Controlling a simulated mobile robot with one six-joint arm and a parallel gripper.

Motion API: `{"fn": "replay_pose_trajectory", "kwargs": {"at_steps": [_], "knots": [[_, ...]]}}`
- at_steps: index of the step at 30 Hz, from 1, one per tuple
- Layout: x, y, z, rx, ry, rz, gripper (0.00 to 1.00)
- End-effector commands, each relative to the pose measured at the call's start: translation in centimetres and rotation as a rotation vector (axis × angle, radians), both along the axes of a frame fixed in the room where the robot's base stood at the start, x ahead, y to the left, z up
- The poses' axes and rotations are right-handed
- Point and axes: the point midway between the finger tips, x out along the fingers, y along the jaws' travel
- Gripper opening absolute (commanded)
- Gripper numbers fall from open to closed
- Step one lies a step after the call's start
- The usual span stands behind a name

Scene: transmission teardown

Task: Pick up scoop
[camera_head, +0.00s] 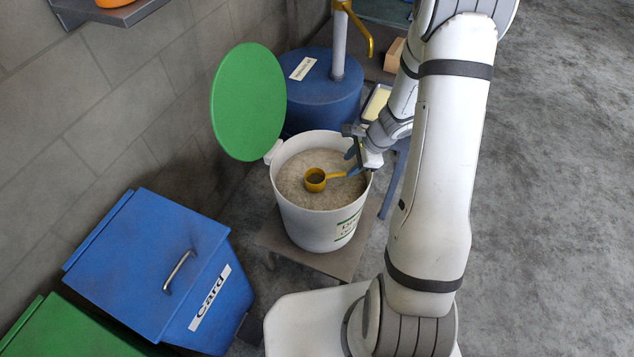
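The yellow scoop (315,181) lies on the pale granular material in a white bucket (318,222), its round cup to the left and its handle pointing right. My gripper (351,163) is at the bucket's right side, over the rim, close to the handle's right end. I see nothing held between the fingers.
The bucket's green lid (248,102) stands raised at its back left. A blue drum (322,92) with a yellow-topped pump is behind. The bucket sits on a grey platform (272,240). A blue card bin (150,265) is at lower left. Open floor (560,200) lies right.

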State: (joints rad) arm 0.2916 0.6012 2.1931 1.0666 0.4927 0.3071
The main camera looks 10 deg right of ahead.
Motion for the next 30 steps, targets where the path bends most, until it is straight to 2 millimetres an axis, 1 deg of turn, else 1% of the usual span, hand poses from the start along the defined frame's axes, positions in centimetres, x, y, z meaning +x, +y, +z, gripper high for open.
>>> {"fn": "replay_pose_trajectory", "kwargs": {"at_steps": [1,5,12,16,22,23,30], "knots": [[0.1,0.3,-0.8,0.001,0.001,0.002,0.38],[0.2,1.0,-2.1,0.0,0.001,0.004,0.38],[0.5,2.6,-5.2,0.0,0.001,0.004,0.38],[0.8,2.8,-5.8,-0.001,-0.001,0.003,0.38],[0.8,2.8,-5.7,-0.001,-0.001,0.004,0.38],[0.8,2.8,-5.7,-0.001,-0.001,0.003,0.37],[0.8,2.8,-5.7,-0.001,-0.001,0.003,0.17]]}}
